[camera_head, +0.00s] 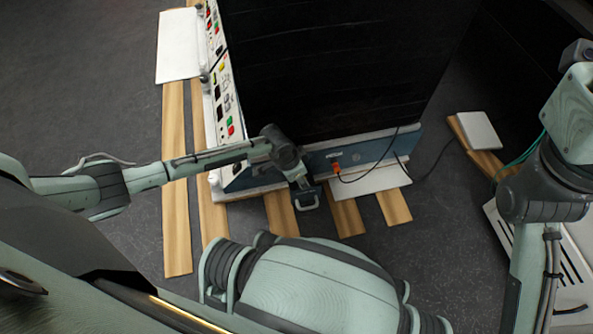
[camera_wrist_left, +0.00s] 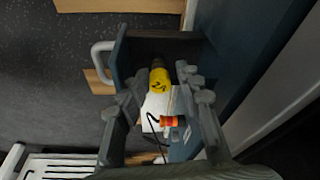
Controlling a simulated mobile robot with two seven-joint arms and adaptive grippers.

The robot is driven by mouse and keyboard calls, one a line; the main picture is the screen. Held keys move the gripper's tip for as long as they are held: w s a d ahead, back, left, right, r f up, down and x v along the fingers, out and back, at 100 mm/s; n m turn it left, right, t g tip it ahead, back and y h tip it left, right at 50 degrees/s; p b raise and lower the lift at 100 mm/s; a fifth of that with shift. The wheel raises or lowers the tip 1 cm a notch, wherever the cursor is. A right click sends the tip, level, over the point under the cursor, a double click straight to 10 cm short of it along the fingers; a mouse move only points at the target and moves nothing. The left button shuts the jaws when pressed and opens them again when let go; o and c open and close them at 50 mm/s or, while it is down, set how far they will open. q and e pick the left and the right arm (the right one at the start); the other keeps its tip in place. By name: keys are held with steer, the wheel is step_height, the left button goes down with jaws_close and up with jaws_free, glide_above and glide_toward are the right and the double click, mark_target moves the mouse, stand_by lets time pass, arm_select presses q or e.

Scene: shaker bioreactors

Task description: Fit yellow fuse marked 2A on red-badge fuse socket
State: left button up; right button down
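A yellow fuse (camera_wrist_left: 159,79) with a dark end and black marking shows in the left wrist view, in or at a dark blue drawer-like box (camera_wrist_left: 123,58) with a pale handle. The marking is too small to read. My left gripper (camera_wrist_left: 160,93) is open, its fingers on either side of the fuse in the picture; no contact is clear. In the head view my left gripper (camera_head: 297,172) points down near the cabinet's front corner, above the box's pale handle (camera_head: 306,206); the fuse is hidden there. I cannot make out the red-badge socket. My right gripper is out of view.
A black cabinet (camera_head: 330,60) has a blue lower panel (camera_head: 360,152) with an orange plug (camera_head: 336,168) and black cable. A white panel (camera_head: 222,95) with coloured buttons runs along its left side. Wooden planks (camera_head: 177,190) lie on the dark floor, which is open at left.

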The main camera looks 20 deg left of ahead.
arm_select(q)
steer(key=v, duration=1.1)
steer(key=shift+a+r, duration=0.1)
